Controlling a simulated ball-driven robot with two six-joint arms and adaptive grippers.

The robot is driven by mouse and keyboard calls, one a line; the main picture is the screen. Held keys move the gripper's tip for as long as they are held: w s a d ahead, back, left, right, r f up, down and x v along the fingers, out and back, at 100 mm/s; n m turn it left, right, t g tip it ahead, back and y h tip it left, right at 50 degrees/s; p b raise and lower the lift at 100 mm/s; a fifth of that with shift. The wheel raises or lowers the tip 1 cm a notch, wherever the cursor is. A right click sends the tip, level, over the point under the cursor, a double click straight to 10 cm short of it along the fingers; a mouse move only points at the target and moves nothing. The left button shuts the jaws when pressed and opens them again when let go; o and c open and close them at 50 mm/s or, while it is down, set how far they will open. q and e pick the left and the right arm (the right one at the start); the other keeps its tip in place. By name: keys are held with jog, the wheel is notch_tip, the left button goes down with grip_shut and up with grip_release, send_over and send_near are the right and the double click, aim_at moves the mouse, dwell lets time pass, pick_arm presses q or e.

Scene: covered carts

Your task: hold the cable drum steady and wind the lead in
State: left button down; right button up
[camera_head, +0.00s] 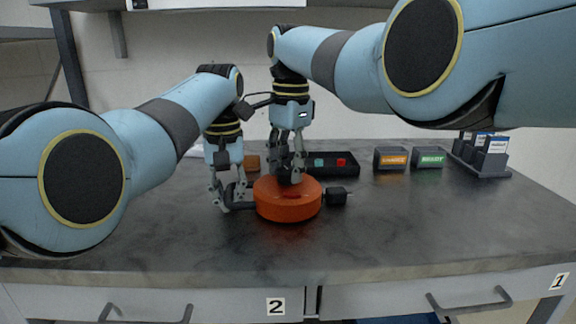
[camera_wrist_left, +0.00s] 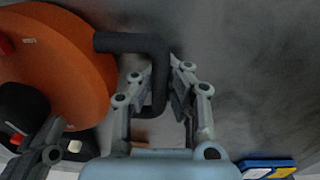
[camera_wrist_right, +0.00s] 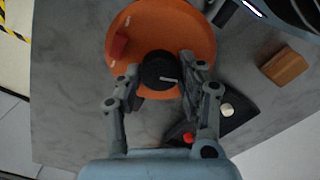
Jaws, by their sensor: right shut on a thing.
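The orange cable drum (camera_head: 288,205) lies flat on the dark worktop. A dark bent handle (camera_wrist_left: 130,43) sticks out from its side. My left gripper (camera_wrist_left: 160,72) has its fingers on either side of this handle, with a gap on the right, so it looks open around it. My right gripper (camera_wrist_right: 160,75) comes down from above and is shut on the black knob (camera_wrist_right: 158,66) at the drum's top. A small red part (camera_wrist_right: 120,45) sits on the drum top. A black plug-like block (camera_head: 336,196) lies against the drum's right side; no slack lead shows.
Behind the drum is a black tray (camera_head: 345,168) with small coloured pieces, and a wooden block (camera_wrist_right: 284,66) lies near it. Two labelled bins, orange (camera_head: 391,158) and green (camera_head: 430,158), and a dark rack (camera_head: 485,160) stand back right. The worktop's front and right are clear.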

jog(key=o, duration=1.1)
jog(key=shift+o, duration=0.2)
